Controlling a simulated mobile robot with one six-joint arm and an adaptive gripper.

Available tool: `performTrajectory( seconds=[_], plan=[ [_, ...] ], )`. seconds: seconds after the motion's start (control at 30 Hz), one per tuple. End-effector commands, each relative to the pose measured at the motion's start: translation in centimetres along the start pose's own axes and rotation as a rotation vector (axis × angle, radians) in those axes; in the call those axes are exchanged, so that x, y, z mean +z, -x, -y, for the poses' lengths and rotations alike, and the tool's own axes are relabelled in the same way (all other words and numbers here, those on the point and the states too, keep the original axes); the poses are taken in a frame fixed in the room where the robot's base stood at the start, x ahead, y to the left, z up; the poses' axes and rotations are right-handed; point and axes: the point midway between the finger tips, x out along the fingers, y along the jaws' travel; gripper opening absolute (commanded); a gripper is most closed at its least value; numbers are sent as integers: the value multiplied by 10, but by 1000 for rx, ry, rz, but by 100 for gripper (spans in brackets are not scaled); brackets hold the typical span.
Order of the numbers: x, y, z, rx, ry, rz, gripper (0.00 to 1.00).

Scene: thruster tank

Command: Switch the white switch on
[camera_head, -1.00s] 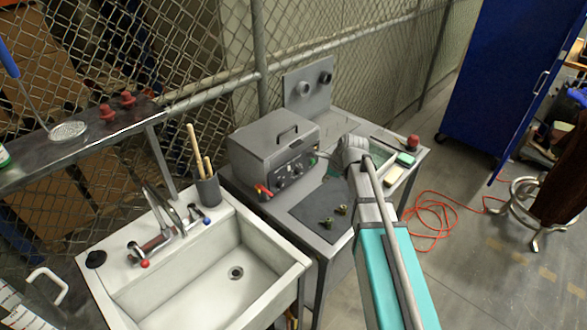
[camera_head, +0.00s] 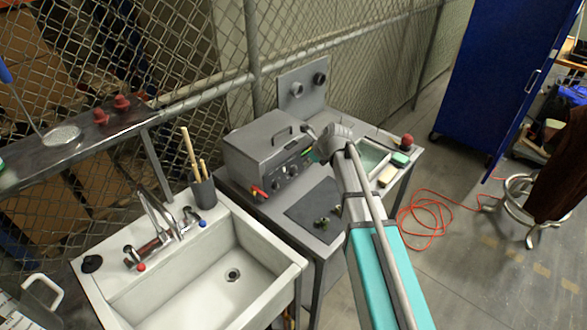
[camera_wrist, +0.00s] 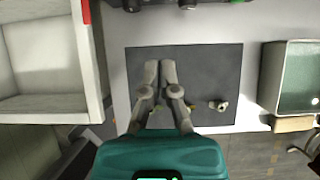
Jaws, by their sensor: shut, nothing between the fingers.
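A grey box with a carry handle (camera_head: 268,152) stands on the bench, with dark knobs and small controls on its front panel (camera_head: 290,172). I cannot make out a white switch among these controls. In the wrist view, only the low front of the panel with its knobs (camera_wrist: 188,4) shows at the top edge. My gripper (camera_wrist: 160,64) is shut and empty, its two grey fingers together over the dark mat (camera_wrist: 215,70). The fingertips are apart from the knobs in that picture. In the head view, my wrist and arm hide most of the gripper, just right of the box.
Small brass-coloured parts (camera_head: 322,222) lie on the mat. A white sink (camera_head: 170,295) is at left, with a cup of wooden tools (camera_head: 204,192) by it. A water-filled basin (camera_head: 371,156), a yellow sponge (camera_head: 387,175) and a green sponge (camera_head: 400,158) sit at right.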

Motion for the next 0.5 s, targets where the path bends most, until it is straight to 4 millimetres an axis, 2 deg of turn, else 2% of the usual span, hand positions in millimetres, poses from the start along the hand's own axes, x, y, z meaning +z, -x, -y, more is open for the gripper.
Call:
performTrajectory(
  seconds=[0.27, 0.5],
  plan=[
    [-1, -12, 0, 0, 1, 0, 0],
    [-1, -32, 0, 0, 2, 0, 0]
  ],
)
